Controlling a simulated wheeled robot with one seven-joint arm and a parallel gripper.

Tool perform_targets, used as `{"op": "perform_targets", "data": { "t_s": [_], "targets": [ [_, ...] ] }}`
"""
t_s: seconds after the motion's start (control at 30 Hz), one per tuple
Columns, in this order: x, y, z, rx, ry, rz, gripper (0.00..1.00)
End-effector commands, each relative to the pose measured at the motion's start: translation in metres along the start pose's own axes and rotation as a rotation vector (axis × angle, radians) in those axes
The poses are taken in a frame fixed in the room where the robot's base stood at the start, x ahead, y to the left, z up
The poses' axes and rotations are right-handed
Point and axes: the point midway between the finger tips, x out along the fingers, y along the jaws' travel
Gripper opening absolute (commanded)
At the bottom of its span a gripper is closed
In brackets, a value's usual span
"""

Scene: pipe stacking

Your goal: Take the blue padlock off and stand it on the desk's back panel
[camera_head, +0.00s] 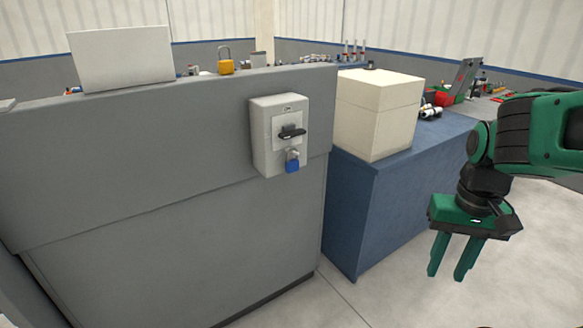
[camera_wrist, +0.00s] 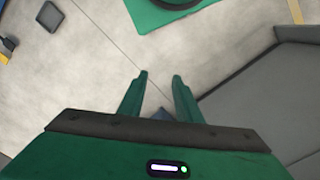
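The blue padlock (camera_head: 292,166) hangs below the black handle (camera_head: 292,133) of a light grey switch box (camera_head: 266,140). The box is fixed to the grey panel (camera_head: 190,130) of the desk. The top edge of this panel carries several things. My gripper (camera_head: 450,276) is at the right in the head view, well apart from the padlock, with its fingers pointing down. In the wrist view its two green fingers (camera_wrist: 161,76) are spread with nothing between them. The padlock does not show in the wrist view.
A yellow padlock (camera_head: 226,62) and a white board (camera_head: 121,58) stand along the panel's top. A cream box (camera_head: 377,112) sits on the blue cabinet (camera_head: 385,205) between the switch box and my arm. Bare floor (camera_head: 400,290) lies beneath my gripper.

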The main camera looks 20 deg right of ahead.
Motion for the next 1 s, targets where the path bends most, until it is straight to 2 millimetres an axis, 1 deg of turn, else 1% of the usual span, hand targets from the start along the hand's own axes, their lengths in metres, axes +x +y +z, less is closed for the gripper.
{"op": "perform_targets", "data": {
  "t_s": [0.03, 0.07, 0.1, 0.13, 0.17, 0.2, 0.27, 0.33, 0.37, 0.4, 0.47, 0.5, 0.57, 0.6, 0.67, 0.7, 0.8, 0.9, 1.0],
  "targets": [
    [0.000, 0.000, 0.000, 0.000, 0.000, 0.000, 0.34],
    [0.000, 0.000, 0.000, 0.000, 0.000, 0.000, 0.41],
    [-0.002, 0.003, 0.004, -0.006, 0.008, -0.004, 0.50],
    [-0.004, 0.004, 0.006, -0.013, 0.017, -0.009, 0.58],
    [-0.003, 0.003, 0.004, -0.025, 0.026, -0.012, 0.58],
    [-0.002, -0.001, -0.003, -0.050, 0.041, -0.017, 0.58],
    [0.002, 0.000, -0.026, -0.105, 0.076, -0.028, 0.58],
    [0.009, -0.018, -0.053, -0.202, 0.135, -0.051, 0.58],
    [0.011, -0.029, -0.066, -0.251, 0.167, -0.066, 0.58],
    [0.015, -0.046, -0.083, -0.319, 0.215, -0.090, 0.58],
    [0.020, -0.075, -0.109, -0.422, 0.293, -0.133, 0.58],
    [0.022, -0.095, -0.125, -0.486, 0.349, -0.163, 0.58],
    [0.024, -0.126, -0.147, -0.572, 0.433, -0.212, 0.58],
    [0.024, -0.147, -0.160, -0.623, 0.490, -0.245, 0.58],
    [0.023, -0.177, -0.179, -0.687, 0.579, -0.295, 0.58],
    [0.021, -0.197, -0.190, -0.723, 0.640, -0.328, 0.58],
    [0.013, -0.241, -0.214, -0.784, 0.792, -0.407, 0.58],
    [0.003, -0.276, -0.234, -0.805, 0.933, -0.469, 0.58],
    [-0.007, -0.297, -0.249, -0.797, 1.050, -0.510, 0.58]
  ]
}}
